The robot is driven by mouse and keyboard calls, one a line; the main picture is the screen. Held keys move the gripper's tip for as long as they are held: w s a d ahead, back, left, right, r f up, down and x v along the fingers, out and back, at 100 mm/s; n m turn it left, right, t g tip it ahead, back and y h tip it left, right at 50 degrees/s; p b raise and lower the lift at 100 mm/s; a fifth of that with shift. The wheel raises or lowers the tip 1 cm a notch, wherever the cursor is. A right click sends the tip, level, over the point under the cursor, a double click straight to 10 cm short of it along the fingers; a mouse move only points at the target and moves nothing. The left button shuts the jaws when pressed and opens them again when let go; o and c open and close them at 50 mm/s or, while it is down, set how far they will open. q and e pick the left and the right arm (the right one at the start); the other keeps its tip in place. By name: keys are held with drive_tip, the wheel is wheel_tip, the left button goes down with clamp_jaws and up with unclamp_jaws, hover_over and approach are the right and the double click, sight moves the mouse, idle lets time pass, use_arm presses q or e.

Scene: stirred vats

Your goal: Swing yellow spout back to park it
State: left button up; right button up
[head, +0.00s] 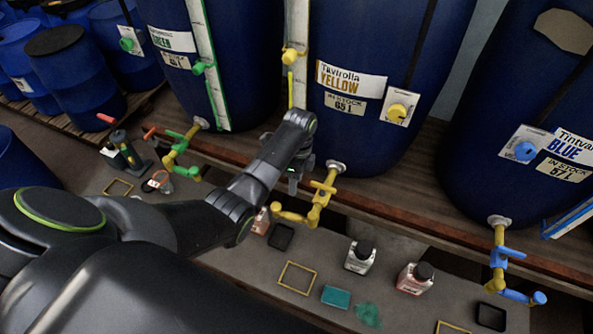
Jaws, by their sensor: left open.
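The yellow spout (314,213) hangs below the outlet of the vat labelled YELLOW (388,50). Its lower arm points left and ends in a rounded tip over the bench, and a small yellow handle crosses its upper part. My left gripper (293,184) points down just left of the spout's upper part and above its lower arm. It is open, its fingers look small and partly hidden by my wrist, and I cannot tell whether they touch the spout. My right gripper is not in view.
A green spout (180,152) is on the left and a blue spout (500,266) on the right. A yellow frame (297,278), teal block (336,297) and green spill (368,314) lie there.

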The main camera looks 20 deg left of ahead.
use_arm(q)
drive_tip(key=r, duration=0.3)
drive_tip(key=shift+w+r, duration=0.1)
drive_tip(key=shift+w, duration=0.2)
drive_tip(key=shift+c, duration=0.3)
